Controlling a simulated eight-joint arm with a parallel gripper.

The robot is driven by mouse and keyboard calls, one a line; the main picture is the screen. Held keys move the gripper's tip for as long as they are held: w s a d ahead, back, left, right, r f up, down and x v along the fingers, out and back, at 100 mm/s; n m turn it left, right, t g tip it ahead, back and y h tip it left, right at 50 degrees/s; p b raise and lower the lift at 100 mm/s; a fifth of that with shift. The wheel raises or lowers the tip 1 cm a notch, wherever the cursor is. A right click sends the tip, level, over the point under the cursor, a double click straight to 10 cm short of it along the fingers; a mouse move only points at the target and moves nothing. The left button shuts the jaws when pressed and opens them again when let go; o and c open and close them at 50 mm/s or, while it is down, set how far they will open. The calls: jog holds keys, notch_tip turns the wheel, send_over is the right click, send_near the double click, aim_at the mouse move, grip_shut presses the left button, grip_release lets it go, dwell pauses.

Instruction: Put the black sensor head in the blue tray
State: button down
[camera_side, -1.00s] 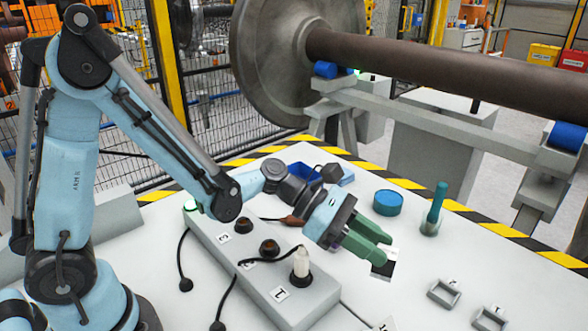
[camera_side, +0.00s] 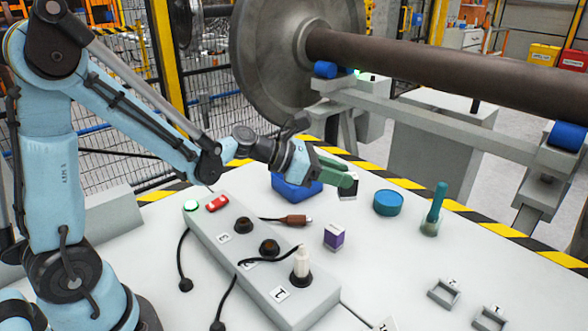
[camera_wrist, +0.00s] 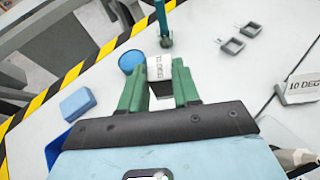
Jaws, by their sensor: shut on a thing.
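My gripper (camera_side: 346,176) (camera_wrist: 159,76) has green fingers and is shut on the black sensor head (camera_side: 348,194), a small dark block with a white label. In the wrist view the label of the sensor head (camera_wrist: 160,66) faces me between the fingertips; its print is too small to read surely. The gripper holds it above the table. The blue tray (camera_side: 296,192) lies on the table below and left of the fingertips in the side view, partly hidden by my wrist. A blue edge at the lower left of the wrist view looks like the tray (camera_wrist: 54,150).
A round blue tin (camera_side: 388,204) and a teal-handled brush in a holder (camera_side: 434,210) stand to the right. A purple box (camera_side: 334,237) stands near the grey socket block (camera_side: 262,262). A light blue block (camera_wrist: 77,104) lies left in the wrist view. Small grey frames (camera_side: 444,293) lie front right.

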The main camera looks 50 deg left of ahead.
jog(key=w+a+n+t+y, duration=0.2)
jog(key=a+n+y, duration=0.1)
jog(key=a, duration=0.7)
send_over(295, 194)
jog(key=w+a, duration=0.3)
jog(key=a, duration=0.3)
notch_tip(295, 194, down, 7)
jog(key=shift+f, duration=1.85)
jog(key=shift+f, duration=0.15)
jog(key=c, duration=0.8)
grip_release()
